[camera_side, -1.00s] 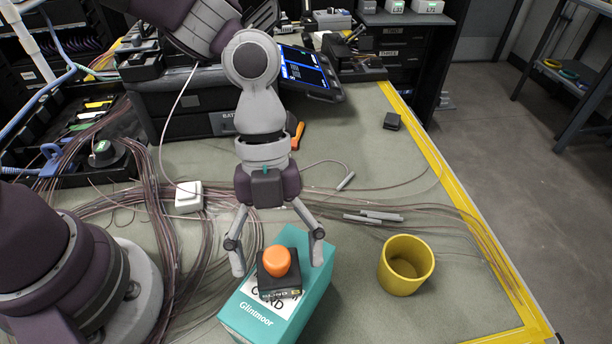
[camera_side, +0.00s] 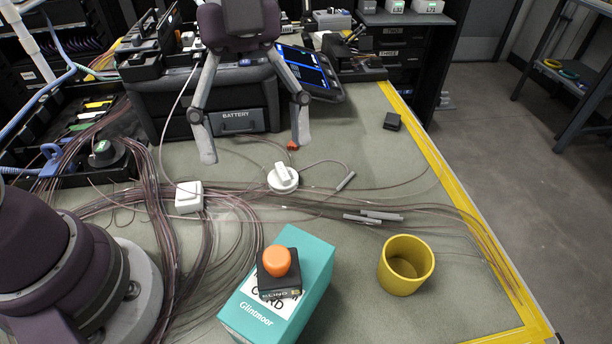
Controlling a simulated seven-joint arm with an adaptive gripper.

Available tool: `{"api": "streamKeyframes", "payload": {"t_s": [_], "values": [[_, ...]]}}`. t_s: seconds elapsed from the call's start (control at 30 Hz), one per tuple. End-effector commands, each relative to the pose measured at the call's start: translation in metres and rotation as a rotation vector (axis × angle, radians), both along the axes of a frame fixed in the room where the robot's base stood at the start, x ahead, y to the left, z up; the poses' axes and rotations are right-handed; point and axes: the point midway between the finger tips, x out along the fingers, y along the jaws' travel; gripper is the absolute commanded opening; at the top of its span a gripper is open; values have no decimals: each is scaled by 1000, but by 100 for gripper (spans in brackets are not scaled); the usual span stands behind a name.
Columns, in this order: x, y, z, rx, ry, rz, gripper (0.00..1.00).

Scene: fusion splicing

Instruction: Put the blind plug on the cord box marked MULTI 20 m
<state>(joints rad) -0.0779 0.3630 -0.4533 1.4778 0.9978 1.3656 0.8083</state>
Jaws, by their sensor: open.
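A teal box (camera_side: 314,262) with a white label, partly reading "CORD", and the name Glintmoor stands at the front middle of the bench. On its top sits a black block with an orange knob, the blind plug (camera_side: 279,274), lettered BLIND. It covers part of the label, and I cannot read MULTI 20 m there. My gripper (camera_side: 254,148) is open and empty, fingers pointing down, raised well behind the box and in front of the battery case. It is apart from the plug and the box.
A yellow cup (camera_side: 406,265) stands right of the box. A white round piece (camera_side: 283,178) and a white square piece (camera_side: 189,197) lie among thin cables. Grey sleeves (camera_side: 372,216) lie behind the cup. The battery case (camera_side: 236,120) and a tablet (camera_side: 309,72) are at the back.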

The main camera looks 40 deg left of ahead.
Motion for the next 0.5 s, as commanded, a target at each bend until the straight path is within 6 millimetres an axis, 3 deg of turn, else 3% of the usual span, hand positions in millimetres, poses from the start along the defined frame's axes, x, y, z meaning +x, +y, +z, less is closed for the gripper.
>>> {"api": "streamKeyframes", "payload": {"t_s": [0.17,0.3,0.4,0.5], "values": [[-6,37,5,131,-58,820,71],[-10,90,4,57,-122,1532,71],[-17,123,0,-40,-138,1893,71],[-23,142,-4,-107,-136,2089,71]]}}
